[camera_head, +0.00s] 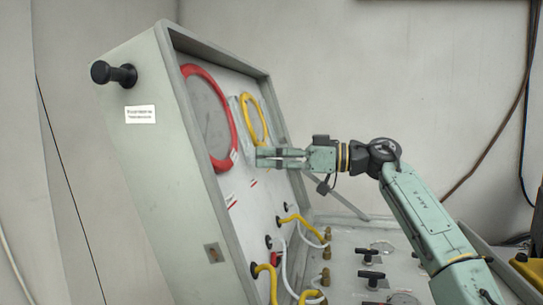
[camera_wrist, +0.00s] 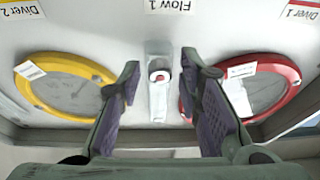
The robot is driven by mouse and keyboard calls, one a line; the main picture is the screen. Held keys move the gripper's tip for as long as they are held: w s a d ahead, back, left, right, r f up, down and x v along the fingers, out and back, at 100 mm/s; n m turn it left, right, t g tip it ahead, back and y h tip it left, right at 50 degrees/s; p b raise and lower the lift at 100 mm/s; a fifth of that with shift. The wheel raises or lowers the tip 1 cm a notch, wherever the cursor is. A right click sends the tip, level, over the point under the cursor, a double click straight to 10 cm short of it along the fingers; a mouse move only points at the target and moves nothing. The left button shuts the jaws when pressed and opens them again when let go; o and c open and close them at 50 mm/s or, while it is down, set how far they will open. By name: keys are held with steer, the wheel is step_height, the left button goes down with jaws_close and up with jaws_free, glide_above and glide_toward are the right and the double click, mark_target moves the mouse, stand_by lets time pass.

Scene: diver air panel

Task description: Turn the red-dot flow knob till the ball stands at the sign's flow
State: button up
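In the wrist view, which is upside down, a narrow flow meter (camera_wrist: 158,112) stands on the panel under a label reading Flow 1 (camera_wrist: 168,6). My gripper (camera_wrist: 160,66) is open, with one finger on each side of the meter and knob, apparently not touching. In the head view my gripper (camera_head: 262,158) reaches the panel just below the yellow-ringed gauge. The knob is hidden there. I cannot make out the ball or its level, nor a readable flow sign.
A red-ringed gauge (camera_head: 208,117) and a yellow-ringed gauge (camera_head: 254,120) flank the meter. Yellow hoses (camera_head: 303,222) and black-handled valves (camera_head: 370,275) lie below. A white label (camera_head: 140,114) on the case side is too small to read.

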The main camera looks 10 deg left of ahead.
jaws_close()
steer(key=shift+n, duration=0.3)
steer(key=n+g, duration=0.1)
steer(key=n, duration=0.2)
steer(key=n+g+h, duration=0.1)
steer(key=n, duration=0.2)
steer(key=n+g, duration=0.1)
steer(key=n, duration=0.3)
steer(key=shift+w+r+h, duration=0.15)
steer(key=shift+w+h, duration=0.1)
steer(key=shift+h, duration=0.05)
steer(key=shift+g, duration=0.3)
steer(key=shift+o, duration=1.2)
jaws_free()
